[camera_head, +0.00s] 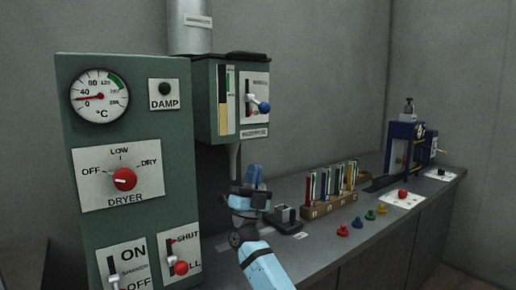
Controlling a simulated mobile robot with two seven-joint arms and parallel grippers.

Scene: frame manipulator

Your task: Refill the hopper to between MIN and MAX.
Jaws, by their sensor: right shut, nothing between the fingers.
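The hopper (205,110) is a green box high on the wall, with a grey pipe above it. Its front has a narrow sight strip (222,115), tan in its lower part; level marks are too small to read. Beside it is a lever with a blue knob (264,106). On the green cabinet at left, a red-knobbed SHUT/FILL lever (181,268) has its knob low, over the FILL label. My right gripper (254,179) is shut and empty, below the hopper's spout and in front of the bench. My left gripper is out of view.
The cabinet (75,180) also carries a temperature dial (99,96), a dark DAMP lamp (165,88), a red DRYER knob (124,179) and an ON/OFF switch (114,272). On the bench stand a rack (330,206), coloured knobs (357,223) and a blue press (402,145).

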